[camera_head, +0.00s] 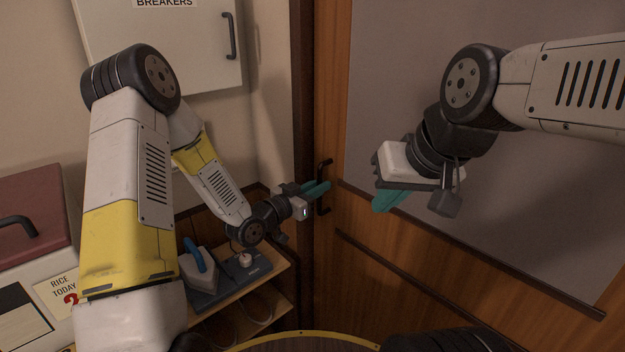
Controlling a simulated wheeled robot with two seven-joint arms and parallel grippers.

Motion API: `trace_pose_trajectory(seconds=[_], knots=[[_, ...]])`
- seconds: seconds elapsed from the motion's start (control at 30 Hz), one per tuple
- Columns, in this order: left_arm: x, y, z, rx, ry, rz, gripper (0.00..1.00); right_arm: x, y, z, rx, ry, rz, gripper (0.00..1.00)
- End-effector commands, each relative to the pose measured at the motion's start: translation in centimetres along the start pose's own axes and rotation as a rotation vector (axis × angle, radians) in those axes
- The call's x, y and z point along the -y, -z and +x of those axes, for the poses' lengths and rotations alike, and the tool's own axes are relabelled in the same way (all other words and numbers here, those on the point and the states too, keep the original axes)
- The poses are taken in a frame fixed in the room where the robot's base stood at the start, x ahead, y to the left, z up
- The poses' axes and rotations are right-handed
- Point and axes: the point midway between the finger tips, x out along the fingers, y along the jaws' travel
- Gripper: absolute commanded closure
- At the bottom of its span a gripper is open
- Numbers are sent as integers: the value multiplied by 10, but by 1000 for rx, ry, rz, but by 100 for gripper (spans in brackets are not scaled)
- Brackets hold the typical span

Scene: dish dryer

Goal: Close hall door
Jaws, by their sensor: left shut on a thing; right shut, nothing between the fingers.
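The hall door (372,262) is brown wood with a large grey upper panel, and it fills the right side of the head view. Its black bar handle (325,169) is near the door's left edge, beside the dark frame post (302,90). My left gripper (318,188) has its teal fingers shut on the handle, and they hide part of the bar. I cannot tell whether the door sits flush in its frame. My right gripper (388,201) is shut and empty, in front of the door's grey panel, to the right of the handle.
A wooden shelf (270,283) at lower left holds a blue-handled iron-like object (198,270) and a small grey device (246,262). A white breaker cabinet (190,45) hangs above. A box with a dark red lid (30,215) stands at far left.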

Motion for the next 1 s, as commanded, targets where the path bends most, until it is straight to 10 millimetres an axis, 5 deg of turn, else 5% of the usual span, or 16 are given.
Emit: trace_pose_trajectory(seconds=[0.33,0.37,0.47,0.77,1.0], knots=[[-3,-3,-5,7,-6,-3,100,0,0,0,0,0,0,100],[-3,-3,-5,7,-6,-3,82,0,0,0,0,0,0,100],[-3,-2,-4,6,-5,-3,64,0,0,0,0,0,0,100],[-2,-2,-4,4,-4,-2,64,0,0,0,0,0,0,100],[-1,-2,-34,6,0,-3,64,0,0,0,0,0,0,100]])
